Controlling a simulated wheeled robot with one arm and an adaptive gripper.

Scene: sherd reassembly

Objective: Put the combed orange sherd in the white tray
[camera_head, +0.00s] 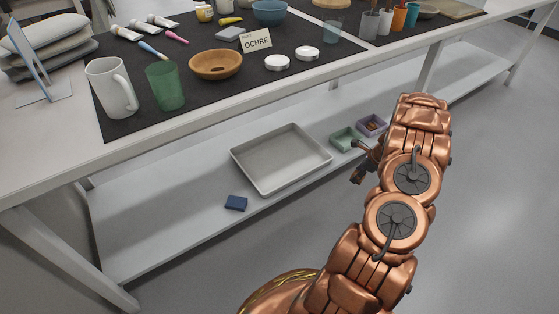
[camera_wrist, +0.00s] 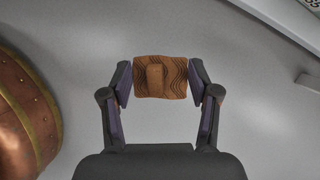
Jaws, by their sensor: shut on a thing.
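My gripper (camera_wrist: 160,80) is shut on the combed orange sherd (camera_wrist: 173,78) in the wrist view. The sherd shows dark wavy combed lines and a raised lug in its middle. Its left and right edges lie between the two fingers, and grey floor shows behind it. In the head view my gripper (camera_head: 360,165) is beside the lower shelf's front edge, partly hidden by my arm, and the sherd cannot be made out there. The white tray (camera_head: 281,184), shallow and empty, lies on the lower shelf to the left of my gripper.
A green box (camera_head: 345,138) and a purple box (camera_head: 371,125) sit on the shelf close to my gripper. The tabletop (camera_head: 200,127) above overhangs the shelf's back and bears mugs, bowls and tools.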

